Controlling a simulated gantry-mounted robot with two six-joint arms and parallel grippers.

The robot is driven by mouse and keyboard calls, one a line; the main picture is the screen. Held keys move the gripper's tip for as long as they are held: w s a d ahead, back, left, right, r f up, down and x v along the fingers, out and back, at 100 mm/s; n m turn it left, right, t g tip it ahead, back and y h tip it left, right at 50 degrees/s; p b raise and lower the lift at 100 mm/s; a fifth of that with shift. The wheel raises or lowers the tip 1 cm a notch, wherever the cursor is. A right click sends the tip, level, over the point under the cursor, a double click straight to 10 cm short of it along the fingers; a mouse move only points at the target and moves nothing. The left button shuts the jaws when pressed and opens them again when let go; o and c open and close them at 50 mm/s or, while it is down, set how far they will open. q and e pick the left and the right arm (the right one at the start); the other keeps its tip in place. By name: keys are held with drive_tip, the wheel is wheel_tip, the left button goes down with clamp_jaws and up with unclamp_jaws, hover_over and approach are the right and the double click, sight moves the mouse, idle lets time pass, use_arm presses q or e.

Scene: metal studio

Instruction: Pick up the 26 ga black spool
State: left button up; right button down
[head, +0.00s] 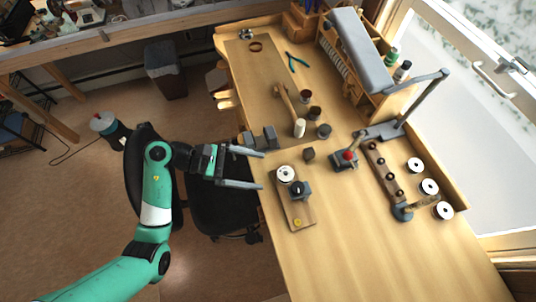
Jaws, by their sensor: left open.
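My left gripper (264,171) is open and empty, its two fingers pointing right at the left edge of the wooden bench (345,240). White-faced spools stand along the bench's right side: an upper one (415,164), a middle one (429,187) and a lower one (445,210). Another white-faced spool (286,173) sits on a small wooden board just right of my fingertips. Small dark round items (315,112) and a pale cylinder (299,129) stand farther back. No label can be read, so I cannot tell which is the 26 ga black spool. My right gripper is not in view.
The small board (297,210) also carries a dark knob (299,189). A clamp-like tool with a red knob (349,155), a grey jointed lamp (362,50) and green pliers (298,62) occupy the bench. The front of the bench is clear.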

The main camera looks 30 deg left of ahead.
sight(284, 173)
use_arm(q)
drive_tip(key=shift+n+t, duration=0.6)
drive_tip(key=shift+n, duration=0.3)
drive_tip(key=w+d+f, duration=0.5)
drive_tip(key=shift+w+d+f, duration=0.15)
drive_tip(key=shift+d+f, duration=0.15)
drive_tip(key=shift+c, duration=0.2)
clamp_jaws()
wheel_tip(284, 173, up, 10)
drive_tip(key=p, duration=0.1)
drive_tip(key=shift+p, duration=0.4)
